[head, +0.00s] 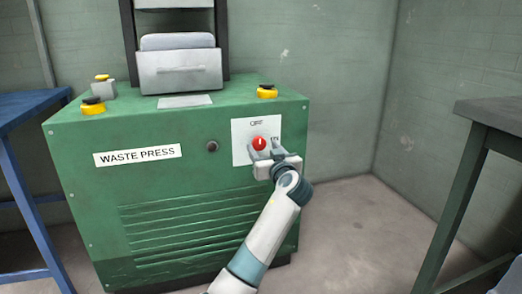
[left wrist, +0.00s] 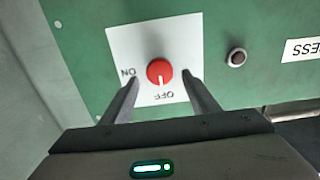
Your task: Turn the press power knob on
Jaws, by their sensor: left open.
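The red power knob (head: 259,143) sits on a white plate (head: 241,156) on the front of the green waste press (head: 120,133). It also shows in the left wrist view (left wrist: 160,71), with its white mark pointing at OFF. The ON label is to one side of it on the plate. My left gripper (head: 264,152) is open at the knob. In the left wrist view its fingers (left wrist: 161,77) stand one on each side of the knob, with a visible gap on both sides. My right gripper is not in view.
A dark round button (head: 212,146) is left of the plate. Two yellow-and-black buttons (head: 267,91) (head: 92,105) sit on the press top. A blue table (head: 30,105) stands at the left and a dark table (head: 492,113) at the right. Floor between press and right table is clear.

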